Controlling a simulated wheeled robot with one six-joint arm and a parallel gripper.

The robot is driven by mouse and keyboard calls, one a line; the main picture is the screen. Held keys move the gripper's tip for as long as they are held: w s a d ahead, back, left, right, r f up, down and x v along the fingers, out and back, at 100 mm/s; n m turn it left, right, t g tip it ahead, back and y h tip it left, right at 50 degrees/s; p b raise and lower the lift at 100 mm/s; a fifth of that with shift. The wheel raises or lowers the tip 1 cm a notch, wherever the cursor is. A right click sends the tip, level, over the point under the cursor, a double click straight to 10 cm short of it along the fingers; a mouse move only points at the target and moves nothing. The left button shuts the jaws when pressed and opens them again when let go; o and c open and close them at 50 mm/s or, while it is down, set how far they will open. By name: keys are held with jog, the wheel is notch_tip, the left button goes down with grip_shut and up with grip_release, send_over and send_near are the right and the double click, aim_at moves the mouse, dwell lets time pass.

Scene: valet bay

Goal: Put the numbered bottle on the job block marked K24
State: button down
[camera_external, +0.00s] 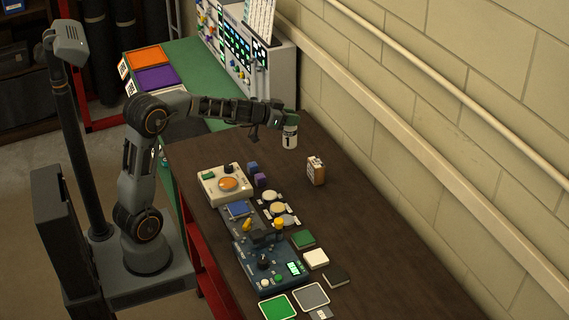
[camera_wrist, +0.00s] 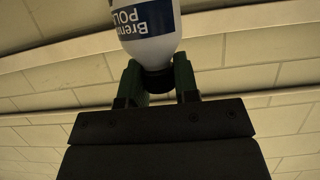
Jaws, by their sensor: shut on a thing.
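The numbered bottle (camera_external: 290,138) is white with a dark "1" on its side. My gripper (camera_external: 289,119) is shut on its dark neck, and the bottle hangs upright below the jaws, near the wall at the far part of the dark table. In the wrist view the bottle (camera_wrist: 146,28) shows a blue and white label reading "Bren..." and "POL...", and my gripper (camera_wrist: 155,82) closes on its dark cap end. A small tan block with a white label (camera_external: 316,171) stands on the table, right of and nearer than the bottle. No K24 mark is readable.
Coloured pads lie at the front. The right side is clear along the wall (camera_external: 440,130).

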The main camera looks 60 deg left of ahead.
jog(key=w+a+f+b, duration=0.2)
jog(key=w+f+b, duration=0.1)
jog(key=w+f, duration=0.8)
jog(key=shift+w+a+f, duration=0.3)
jog(key=shift+a+f, duration=0.05)
jog(key=shift+f, duration=0.2)
jog(key=shift+f, duration=0.1)
jog(key=c, duration=0.9)
grip_release()
jog(key=shift+f, duration=0.1)
jog(key=shift+o, duration=0.2)
